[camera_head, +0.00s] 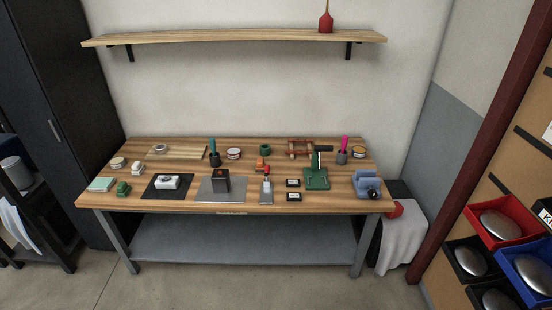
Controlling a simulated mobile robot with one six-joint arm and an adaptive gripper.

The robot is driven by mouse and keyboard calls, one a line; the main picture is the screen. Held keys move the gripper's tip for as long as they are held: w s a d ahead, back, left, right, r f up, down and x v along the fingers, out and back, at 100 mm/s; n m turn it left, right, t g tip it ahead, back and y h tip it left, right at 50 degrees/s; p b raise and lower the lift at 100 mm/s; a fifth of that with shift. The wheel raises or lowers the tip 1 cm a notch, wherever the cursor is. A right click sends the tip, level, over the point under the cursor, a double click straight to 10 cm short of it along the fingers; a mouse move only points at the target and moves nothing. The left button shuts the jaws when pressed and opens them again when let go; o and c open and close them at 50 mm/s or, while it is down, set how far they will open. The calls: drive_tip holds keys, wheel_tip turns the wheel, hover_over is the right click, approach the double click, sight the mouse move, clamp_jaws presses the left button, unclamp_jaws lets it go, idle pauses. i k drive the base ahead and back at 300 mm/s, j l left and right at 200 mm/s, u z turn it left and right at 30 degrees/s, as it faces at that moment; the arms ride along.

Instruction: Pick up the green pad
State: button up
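A flat pale-green pad (102,184) lies at the front left corner of the wooden workbench (230,206). Its top looks pale green and its edge lighter. A small dark-green object (123,188) sits just to its right, close to it. A larger green base with a dark lever (317,180) stands right of the middle of the bench. A small green ring-like item (265,149) lies near the back edge. My gripper is not in view, and nothing is seen touching the pale-green pad.
A black mat with a white device (168,183) and a grey plate with a dark box (219,185) lie right of the pad. A blue device (367,185) stands at the right end. A wooden shelf (230,37) hangs above. The floor (190,290) in front is clear.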

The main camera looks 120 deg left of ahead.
sight(123, 189)
drive_tip(key=u, duration=4.9)
drive_tip(key=i+j+z, duration=0.1)
drive_tip(key=i, duration=0.45)
drive_tip(key=i+j, duration=0.15)
drive_tip(key=i, duration=0.4)
drive_tip(key=i+j+z, duration=0.15)
drive_tip(key=i, duration=0.35)
drive_tip(key=i+j+z, duration=0.1)
drive_tip(key=i, duration=0.45)
drive_tip(key=i+j, duration=0.35)
drive_tip(key=i, duration=0.15)
drive_tip(key=i+j+z, duration=0.15)
drive_tip(key=i, duration=0.4)
drive_tip(key=j, duration=0.1)
